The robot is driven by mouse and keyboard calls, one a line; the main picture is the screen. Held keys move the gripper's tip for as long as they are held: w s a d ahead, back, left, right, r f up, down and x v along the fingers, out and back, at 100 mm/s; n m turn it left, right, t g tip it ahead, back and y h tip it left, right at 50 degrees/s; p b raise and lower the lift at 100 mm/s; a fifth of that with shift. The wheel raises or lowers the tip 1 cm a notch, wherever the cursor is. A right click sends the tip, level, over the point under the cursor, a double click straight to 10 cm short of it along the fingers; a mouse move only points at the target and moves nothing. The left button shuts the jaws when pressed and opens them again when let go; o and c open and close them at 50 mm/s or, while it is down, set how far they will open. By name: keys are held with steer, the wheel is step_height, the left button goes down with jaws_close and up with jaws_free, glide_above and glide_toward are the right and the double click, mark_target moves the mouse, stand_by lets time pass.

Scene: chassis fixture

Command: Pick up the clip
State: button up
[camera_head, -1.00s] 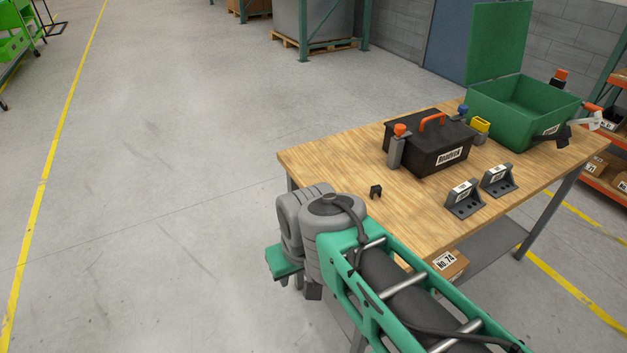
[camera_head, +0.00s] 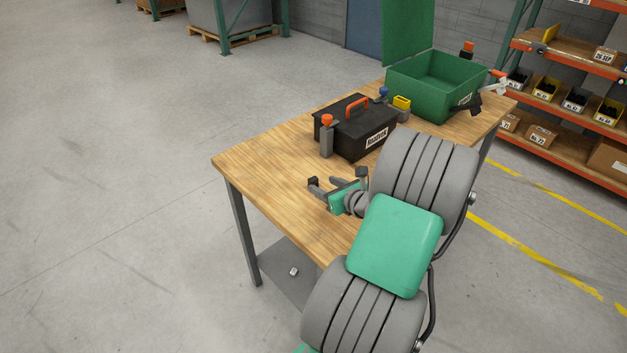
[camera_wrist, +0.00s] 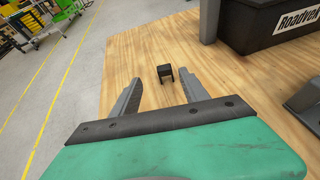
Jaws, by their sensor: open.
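The clip is a small black block-like piece with two short legs. It stands on the wooden table (camera_wrist: 130,55), near its left part. In the wrist view the clip (camera_wrist: 165,72) shows between and just beyond my fingertips, with bare wood visible on both sides. My gripper (camera_wrist: 160,84) is open and empty, its two grey fingers pointing toward the clip without visible contact. In the head view my gripper (camera_head: 324,184) is low over the table, with the small dark clip (camera_head: 313,182) by its fingertips. My arm covers the table's right front part.
A black toolbox (camera_head: 350,135) with an orange handle stands behind the gripper, an orange-capped grey holder (camera_head: 327,140) beside it. An open green box (camera_head: 432,88) stands at the table's far end. A dark bracket (camera_wrist: 305,100) lies at the wrist view's right. Wood left of the clip is clear.

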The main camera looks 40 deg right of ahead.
mark_target(314, 179)
steer(key=x, duration=0.6)
steer(key=shift+d+f+p, duration=0.2)
steer(key=shift+d+p, duration=0.15)
steer(key=shift+d, duration=0.1)
steer(key=shift+s, duration=0.1)
jaws_close()
